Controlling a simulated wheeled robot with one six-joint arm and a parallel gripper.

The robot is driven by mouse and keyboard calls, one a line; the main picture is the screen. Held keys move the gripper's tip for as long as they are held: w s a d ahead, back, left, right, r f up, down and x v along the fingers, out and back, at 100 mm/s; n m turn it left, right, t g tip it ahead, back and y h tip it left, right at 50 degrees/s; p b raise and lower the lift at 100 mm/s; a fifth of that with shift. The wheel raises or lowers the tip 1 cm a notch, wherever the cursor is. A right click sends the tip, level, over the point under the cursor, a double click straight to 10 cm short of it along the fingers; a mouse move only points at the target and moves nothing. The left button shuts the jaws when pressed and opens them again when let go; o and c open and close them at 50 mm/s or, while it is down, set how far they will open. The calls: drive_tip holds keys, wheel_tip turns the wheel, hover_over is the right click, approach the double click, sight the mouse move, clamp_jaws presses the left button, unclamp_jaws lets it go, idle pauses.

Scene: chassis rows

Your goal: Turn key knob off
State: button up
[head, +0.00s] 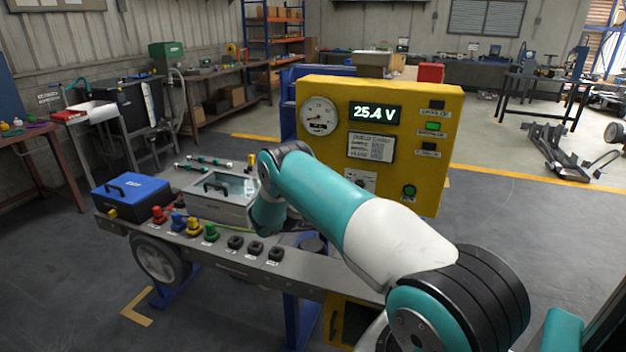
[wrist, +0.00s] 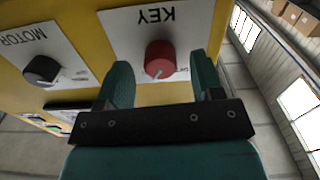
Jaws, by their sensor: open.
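The red key knob (wrist: 159,58) is in the wrist view, on a white plate with the word KEY upside down. Its pale pointer mark slants toward the lower left of the picture. My gripper (wrist: 162,75) is open, with one teal finger on each side of the knob and visible gaps between. I cannot tell how far the fingertips reach along the knob. In the head view the yellow panel (head: 453,130) shows, but my arm hides the key knob and my gripper.
A dark knob (wrist: 42,70) on a MOTOR plate sits left of the key knob in the wrist view. The panel has a gauge (head: 319,116), a 25.4 V display (head: 375,113) and a green button (head: 409,191). A blue box (head: 131,196) stands on the chassis.

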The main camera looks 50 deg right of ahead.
drive_tip(key=shift+w+d, duration=0.2)
drive_tip(key=shift+d, duration=0.35)
drive_tip(key=c, duration=0.9)
drive_tip(key=shift+b, duration=0.3)
drive_tip(key=shift+n+b, duration=3.95)
drive_tip(key=shift+n, duration=1.95)
drive_tip(key=shift+r, duration=0.1)
